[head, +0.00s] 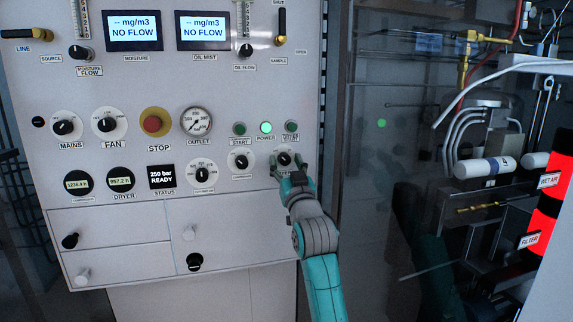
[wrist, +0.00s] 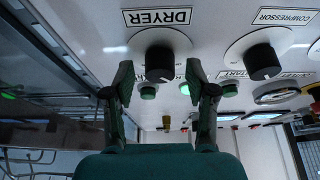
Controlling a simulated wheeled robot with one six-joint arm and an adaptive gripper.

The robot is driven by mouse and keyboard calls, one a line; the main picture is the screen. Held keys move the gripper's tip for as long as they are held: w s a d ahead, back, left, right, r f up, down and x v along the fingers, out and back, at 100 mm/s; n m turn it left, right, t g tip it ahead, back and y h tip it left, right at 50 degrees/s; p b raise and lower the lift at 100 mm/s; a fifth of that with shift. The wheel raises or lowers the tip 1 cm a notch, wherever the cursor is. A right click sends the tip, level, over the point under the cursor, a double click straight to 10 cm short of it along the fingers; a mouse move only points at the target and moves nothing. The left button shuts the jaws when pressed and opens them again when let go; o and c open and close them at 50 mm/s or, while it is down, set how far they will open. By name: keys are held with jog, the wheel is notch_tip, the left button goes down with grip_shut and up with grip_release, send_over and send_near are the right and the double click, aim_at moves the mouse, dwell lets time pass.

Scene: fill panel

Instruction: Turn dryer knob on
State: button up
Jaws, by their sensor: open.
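The dryer knob (wrist: 160,62) is a black round knob with a white pointer mark on a pale round plate, under an upside-down DRYER label in the wrist view. In the head view this knob (head: 285,158) is at the panel's right edge, below the green lamps. My gripper (head: 289,168) is in front of it. In the wrist view my gripper (wrist: 159,70) is open and empty, one finger to each side of the knob with a gap on both sides. I cannot tell whether the fingertips reach past the knob's front face.
The compressor knob (wrist: 264,62) is beside the dryer knob in the wrist view. Small green buttons (wrist: 148,91) are close to my fingers. A red stop button (head: 152,124) is farther left on the panel. Pipes and a red filter housing (head: 546,215) stand at the right.

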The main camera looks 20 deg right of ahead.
grip_shut()
jog(key=shift+m+h, duration=0.4)
jog(key=shift+m, duration=0.2)
jog(key=m+h, duration=0.2)
jog(key=m, duration=0.2)
jog(key=shift+a, duration=0.15)
jog(key=m+g+h, duration=0.1)
jog(key=m, duration=0.2)
jog(key=m+g+h, duration=0.1)
jog(key=m+h, duration=0.1)
jog(key=m, duration=0.2)
jog(key=shift+r+m, duration=0.1)
jog(key=shift+m, duration=0.2)
jog(key=m+g, duration=0.1)
jog(key=m, duration=0.2)
jog(key=m+g+h, duration=0.1)
jog(key=m, duration=0.2)
jog(key=shift+a+r, duration=0.1)
jog(key=shift+m+g, duration=0.9)
jog(key=shift+m, duration=0.8)
